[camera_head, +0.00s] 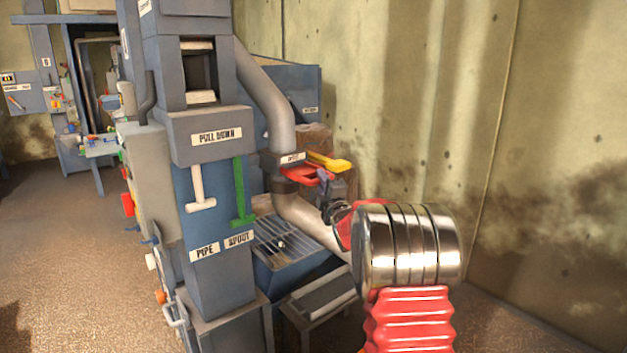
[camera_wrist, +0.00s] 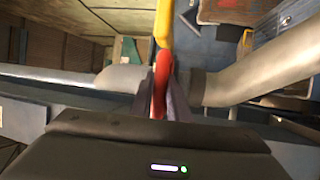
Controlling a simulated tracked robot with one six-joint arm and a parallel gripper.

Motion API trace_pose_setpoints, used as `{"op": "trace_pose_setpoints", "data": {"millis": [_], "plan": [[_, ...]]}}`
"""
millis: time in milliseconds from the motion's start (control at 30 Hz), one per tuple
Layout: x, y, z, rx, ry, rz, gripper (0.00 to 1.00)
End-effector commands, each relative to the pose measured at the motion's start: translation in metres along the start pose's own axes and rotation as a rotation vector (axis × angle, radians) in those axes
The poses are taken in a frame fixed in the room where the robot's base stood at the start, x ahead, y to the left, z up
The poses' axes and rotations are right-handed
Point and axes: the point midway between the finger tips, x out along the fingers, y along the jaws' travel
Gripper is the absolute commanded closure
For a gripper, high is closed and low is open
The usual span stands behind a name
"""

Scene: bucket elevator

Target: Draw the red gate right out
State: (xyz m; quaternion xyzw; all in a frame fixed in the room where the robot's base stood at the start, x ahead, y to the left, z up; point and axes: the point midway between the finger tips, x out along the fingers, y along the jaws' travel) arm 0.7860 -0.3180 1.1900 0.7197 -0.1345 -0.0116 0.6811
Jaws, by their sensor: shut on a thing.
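The red gate (camera_head: 300,173) sits in the grey pipe just under a small white label, seen edge-on in the head view. It also shows as a red strip in the wrist view (camera_wrist: 159,84). My gripper (camera_wrist: 166,78) is shut on the red gate, with its fingers on either side of the strip. In the head view my metal wrist (camera_head: 410,245) stands in front and hides much of the grip. How far the gate sits inside the pipe is hard to tell.
A yellow gate or handle (camera_head: 329,161) lies close above the red one, also in the wrist view (camera_wrist: 163,22). The pipe (camera_head: 268,95) runs down beside the blue-grey elevator casing with white and green handles (camera_head: 241,195). A grated hopper (camera_head: 290,243) stands below; a stained wall is at right.

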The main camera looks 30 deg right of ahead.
Motion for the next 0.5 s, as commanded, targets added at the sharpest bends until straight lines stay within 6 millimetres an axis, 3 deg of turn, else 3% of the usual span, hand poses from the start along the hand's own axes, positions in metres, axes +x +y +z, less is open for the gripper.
{"op": "trace_pose_setpoints", "data": {"millis": [367,400,500], "plan": [[-0.0050,-0.0059,0.0002,0.001,0.002,-0.012,1.00],[-0.0050,-0.0059,0.0000,0.001,0.002,-0.012,0.84],[-0.0045,-0.0055,-0.0006,0.001,0.003,-0.011,0.77]]}}
